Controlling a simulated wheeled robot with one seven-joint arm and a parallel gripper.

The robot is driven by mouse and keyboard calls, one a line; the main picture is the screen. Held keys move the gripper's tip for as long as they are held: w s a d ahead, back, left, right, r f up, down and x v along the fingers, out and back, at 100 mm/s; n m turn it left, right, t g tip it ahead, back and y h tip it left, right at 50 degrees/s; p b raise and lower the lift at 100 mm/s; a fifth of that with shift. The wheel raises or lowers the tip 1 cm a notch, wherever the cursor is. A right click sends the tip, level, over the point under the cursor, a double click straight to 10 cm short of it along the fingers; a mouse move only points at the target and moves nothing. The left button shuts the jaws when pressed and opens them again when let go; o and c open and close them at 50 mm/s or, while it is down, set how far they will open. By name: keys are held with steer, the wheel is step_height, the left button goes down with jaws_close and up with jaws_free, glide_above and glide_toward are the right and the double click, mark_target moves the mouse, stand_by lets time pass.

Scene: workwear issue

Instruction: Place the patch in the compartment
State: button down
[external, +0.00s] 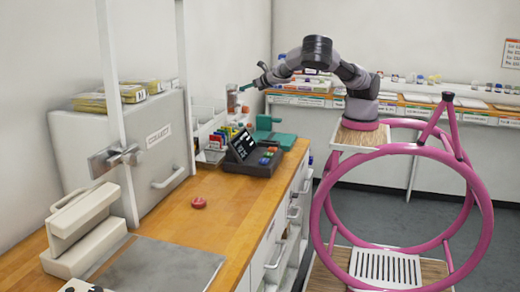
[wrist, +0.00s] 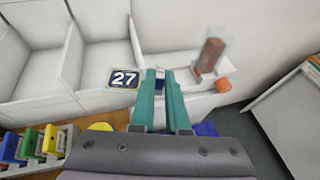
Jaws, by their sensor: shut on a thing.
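My gripper (wrist: 160,76) has teal fingers and is shut on a small blue-and-white thing (wrist: 160,84), seemingly the patch, seen mostly edge-on between the fingertips. White open compartments (wrist: 104,66) lie ahead and to the left in the wrist view. A dark blue plate marked 27 (wrist: 124,78) shows at their near edge, just left of the fingertips. In the external view my gripper (external: 246,87) is held out over the far end of the wooden counter, near the white compartments (external: 205,116); the held thing is too small to make out there.
Coloured upright tabs (wrist: 30,143) stand near the compartments. A brown cylinder (wrist: 211,54) stands on a white ledge to the right. On the counter (external: 180,225) are a dark keypad device (external: 250,155), a teal tool (external: 272,133) and a red round object (external: 198,203).

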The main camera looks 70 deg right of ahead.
step_height(320, 180, up, 5)
steer(key=w+a+f+n+y, duration=0.2)
steer(key=a, duration=0.5)
steer(key=w+a+f+n+y, duration=0.1)
steer(key=a+n+y, duration=0.15)
steer(key=a, duration=0.55)
step_height(320, 180, up, 3)
steer(key=n+g+y, duration=0.8)
steer(key=n+y, duration=0.4)
steer(key=n, duration=0.1)
glide_above(228, 195)
steer(key=shift+m+t, duration=0.3)
steer(key=shift+m, duration=0.05)
step_height(228, 195, down, 26)
steer(key=shift+f, duration=0.1)
steer(key=c, duration=0.9)
jaws_free()
